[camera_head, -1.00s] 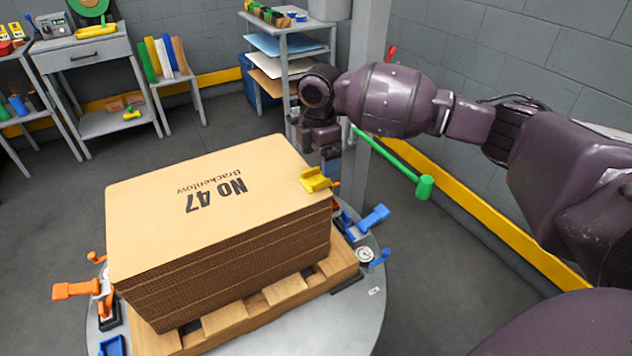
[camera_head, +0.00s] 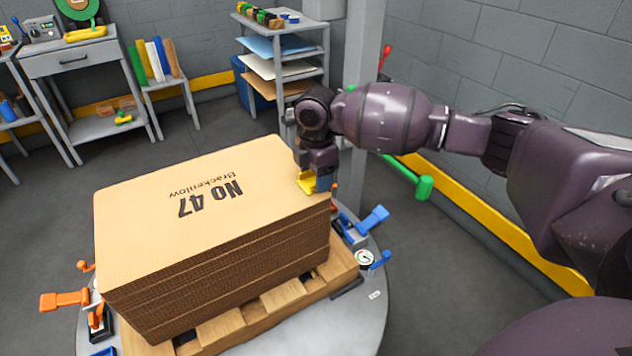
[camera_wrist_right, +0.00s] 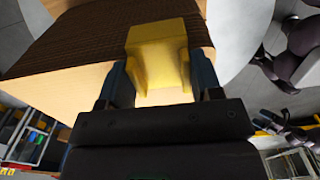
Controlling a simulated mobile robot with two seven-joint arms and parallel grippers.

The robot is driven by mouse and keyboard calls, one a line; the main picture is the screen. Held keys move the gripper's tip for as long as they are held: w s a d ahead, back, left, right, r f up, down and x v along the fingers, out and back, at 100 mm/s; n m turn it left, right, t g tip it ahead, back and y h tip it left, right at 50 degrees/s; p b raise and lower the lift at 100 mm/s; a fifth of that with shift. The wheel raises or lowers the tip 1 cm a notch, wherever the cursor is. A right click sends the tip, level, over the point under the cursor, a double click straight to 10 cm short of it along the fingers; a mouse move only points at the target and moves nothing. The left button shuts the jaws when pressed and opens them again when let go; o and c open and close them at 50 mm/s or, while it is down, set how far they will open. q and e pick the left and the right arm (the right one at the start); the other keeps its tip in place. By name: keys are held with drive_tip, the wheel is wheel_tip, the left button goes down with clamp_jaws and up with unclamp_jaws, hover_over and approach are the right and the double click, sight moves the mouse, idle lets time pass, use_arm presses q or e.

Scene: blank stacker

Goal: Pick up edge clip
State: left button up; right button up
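The yellow edge clip (camera_head: 306,181) sits on the right edge of a stack of cardboard blanks (camera_head: 205,195), near its far right corner. My right gripper (camera_head: 316,178) is down at the clip and partly hides it. In the right wrist view, the clip (camera_wrist_right: 160,55) lies between the two fingers of my right gripper (camera_wrist_right: 160,80), one on each side and very close to it. I cannot tell whether both fingers press on it. My left gripper is not in view.
The stack rests on a wooden pallet (camera_head: 285,296) on a round grey table (camera_head: 375,315). Blue clamps (camera_head: 373,218) and a dial gauge (camera_head: 365,258) stand at its right, an orange clamp (camera_head: 65,300) at its left. A green-headed rod (camera_head: 424,188) is behind my right arm.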

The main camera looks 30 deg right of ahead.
drive_tip(key=shift+c, duration=1.2)
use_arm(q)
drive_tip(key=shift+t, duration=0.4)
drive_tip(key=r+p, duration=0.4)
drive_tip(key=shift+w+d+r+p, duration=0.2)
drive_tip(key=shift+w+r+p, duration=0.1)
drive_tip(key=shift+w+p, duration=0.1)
use_arm(e)
wheel_tip(320, 180, up, 20)
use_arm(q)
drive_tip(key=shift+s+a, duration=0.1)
use_arm(e)
drive_tip(key=shift+f, duration=0.1)
